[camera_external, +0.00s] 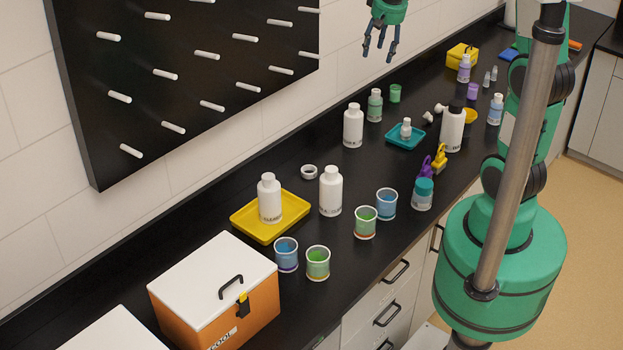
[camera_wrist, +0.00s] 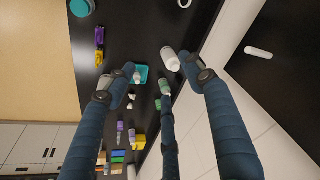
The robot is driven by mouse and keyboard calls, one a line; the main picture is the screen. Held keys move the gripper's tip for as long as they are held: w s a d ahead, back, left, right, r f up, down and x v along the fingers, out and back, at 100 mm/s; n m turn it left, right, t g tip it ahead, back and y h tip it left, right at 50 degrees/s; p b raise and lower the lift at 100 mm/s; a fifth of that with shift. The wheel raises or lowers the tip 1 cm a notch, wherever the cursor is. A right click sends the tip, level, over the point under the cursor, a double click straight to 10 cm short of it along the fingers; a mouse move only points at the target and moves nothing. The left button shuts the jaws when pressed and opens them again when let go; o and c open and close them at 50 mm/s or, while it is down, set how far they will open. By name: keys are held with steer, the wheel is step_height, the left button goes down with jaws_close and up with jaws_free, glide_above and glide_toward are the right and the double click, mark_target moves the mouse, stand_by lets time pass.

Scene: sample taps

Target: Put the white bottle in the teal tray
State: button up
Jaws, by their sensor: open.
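The teal tray (camera_external: 393,137) lies on the black counter with a small white-capped bottle (camera_external: 406,130) standing in it. Several white bottles are in view: one left of the tray (camera_external: 353,127), one at the counter's middle (camera_external: 330,192), one standing in the yellow tray (camera_external: 269,200), and a black-capped one (camera_external: 452,131) right of the teal tray. My gripper (camera_external: 380,52) is open and empty, fingers down, high above the counter near the wall. In the wrist view a white bottle (camera_wrist: 170,58) and the teal tray (camera_wrist: 145,70) show between and beyond my spread fingers (camera_wrist: 160,72).
A green bottle (camera_external: 375,106) and green cup (camera_external: 395,93) stand close to the left white bottle. The yellow tray (camera_external: 243,222), several colored cups and an orange cool box (camera_external: 215,295) fill the near counter. A black pegboard (camera_external: 190,70) hangs on the left wall.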

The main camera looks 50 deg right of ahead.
steer(key=s+a+r+n+t, duration=0.25)
steer(key=s+a+r, duration=0.35)
steer(key=s+a, duration=0.55)
steer(key=s+a+n, duration=0.2)
steer(key=s+a, duration=0.2)
steer(key=s, duration=0.3)
steer(key=s+a+n+y, duration=0.1)
steer(key=s+a+n, duration=0.1)
steer(key=s+a, duration=0.3)
steer(key=shift+s+f, duration=0.15)
steer(key=shift+s, duration=0.95)
steer(key=shift+f+t, duration=0.1)
steer(key=shift+t, duration=0.15)
step_height(320, 180, down, 17)
steer(key=b, duration=1.7)
